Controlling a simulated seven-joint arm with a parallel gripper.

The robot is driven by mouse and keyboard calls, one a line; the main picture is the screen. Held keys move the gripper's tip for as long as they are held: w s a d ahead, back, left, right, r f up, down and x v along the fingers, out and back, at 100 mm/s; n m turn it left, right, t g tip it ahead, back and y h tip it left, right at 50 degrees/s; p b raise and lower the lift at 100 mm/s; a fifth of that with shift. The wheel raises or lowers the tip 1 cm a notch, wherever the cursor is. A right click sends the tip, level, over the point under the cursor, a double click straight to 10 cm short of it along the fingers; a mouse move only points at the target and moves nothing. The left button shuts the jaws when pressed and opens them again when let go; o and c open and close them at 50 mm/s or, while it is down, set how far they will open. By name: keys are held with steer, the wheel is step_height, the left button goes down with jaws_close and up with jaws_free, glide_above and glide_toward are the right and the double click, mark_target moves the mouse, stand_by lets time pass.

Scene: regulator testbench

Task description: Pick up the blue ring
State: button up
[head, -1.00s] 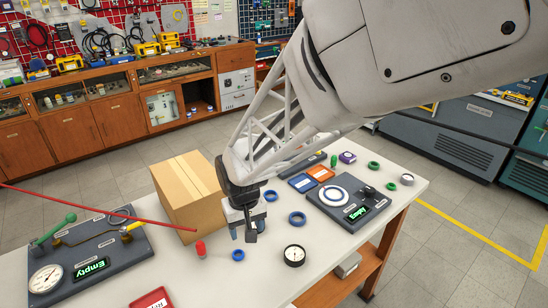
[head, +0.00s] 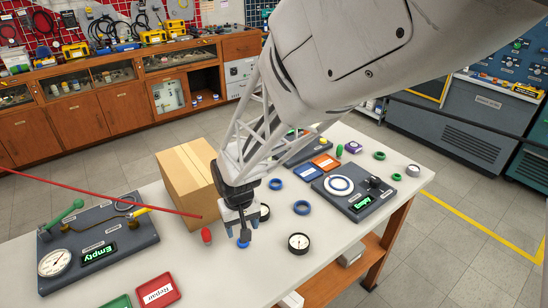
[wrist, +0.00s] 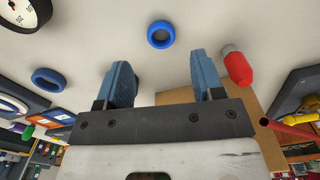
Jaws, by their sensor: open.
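Several blue rings lie on the white table. One blue ring (head: 243,245) is close to my gripper (head: 240,236) in the head view, partly hidden by the fingers. In the wrist view, a blue ring (wrist: 161,45) lies just beyond the gap between the fingertips of my gripper (wrist: 160,62), which is open and empty. A second blue ring (head: 302,212) lies to the right, and it or another one shows at the left of the wrist view (wrist: 36,80). A third blue ring (head: 276,188) lies farther back.
A red capped piece (head: 206,236) stands left of my gripper. A cardboard box (head: 183,190) is behind it. A gauge (head: 298,243) lies to the right, and another gauge (head: 265,212) is partly hidden. Panels reading "Empty" (head: 120,248) stand at both sides. A red tray (head: 157,291) is in front.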

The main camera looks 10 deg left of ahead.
mark_target(243, 244)
steer(key=shift+f, duration=0.1)
steer(key=shift+s+f, duration=0.1)
steer(key=shift+f, duration=2.45)
steer(key=c, duration=1)
steer(key=shift+r, duration=0.15)
